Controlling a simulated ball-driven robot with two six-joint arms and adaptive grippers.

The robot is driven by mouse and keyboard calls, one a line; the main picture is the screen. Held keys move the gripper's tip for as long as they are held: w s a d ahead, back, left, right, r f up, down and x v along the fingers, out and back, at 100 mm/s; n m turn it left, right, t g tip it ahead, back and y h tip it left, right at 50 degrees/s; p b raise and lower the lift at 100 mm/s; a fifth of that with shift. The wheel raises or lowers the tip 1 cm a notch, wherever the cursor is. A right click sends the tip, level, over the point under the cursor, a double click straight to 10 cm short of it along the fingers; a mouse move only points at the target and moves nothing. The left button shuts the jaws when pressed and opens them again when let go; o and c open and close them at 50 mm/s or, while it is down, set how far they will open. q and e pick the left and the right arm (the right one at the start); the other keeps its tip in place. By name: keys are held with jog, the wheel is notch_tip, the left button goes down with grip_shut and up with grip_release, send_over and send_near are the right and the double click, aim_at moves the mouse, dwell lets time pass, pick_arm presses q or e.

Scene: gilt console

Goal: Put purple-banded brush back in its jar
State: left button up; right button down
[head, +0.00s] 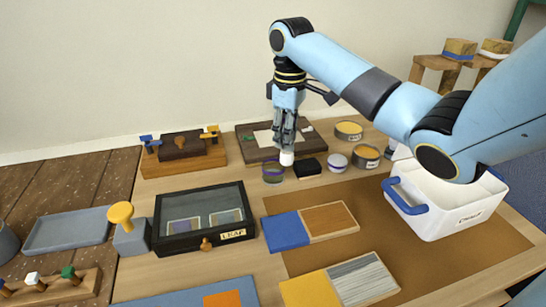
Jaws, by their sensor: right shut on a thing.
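My right gripper (285,133) points down over the back of the table and is shut on a small pale thing, likely the brush (287,158). Only its whitish lower end shows below the fingers; no purple band can be made out on it. A small dark see-through jar (273,174) stands just below and left of that end in the picture. I cannot tell whether the held thing touches the jar. My left gripper is not in view.
A black block (307,167) stands close right of the jar. Yellow-labelled round tins (366,156) and a white bin with blue handles (450,205) are further right. A dark board (258,153) lies behind. A glass-topped case (203,222) stands front left.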

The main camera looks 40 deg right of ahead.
jog(key=shift+w+a+f, duration=0.25)
jog(key=shift+w+f, duration=0.3)
jog(key=shift+f, duration=0.5)
jog(key=shift+w+a+f, duration=0.2)
jog(key=shift+w+f, duration=0.35)
jog(key=shift+f, duration=0.5)
jog(key=shift+w+a+f, duration=0.25)
jog(key=shift+w+f, duration=0.3)
jog(key=shift+f, duration=0.5)
jog(key=c, duration=1.1)
grip_release()
jog(key=shift+f, duration=0.1)
jog(key=shift+o, duration=0.2)
notch_tip(320, 180, up, 12)
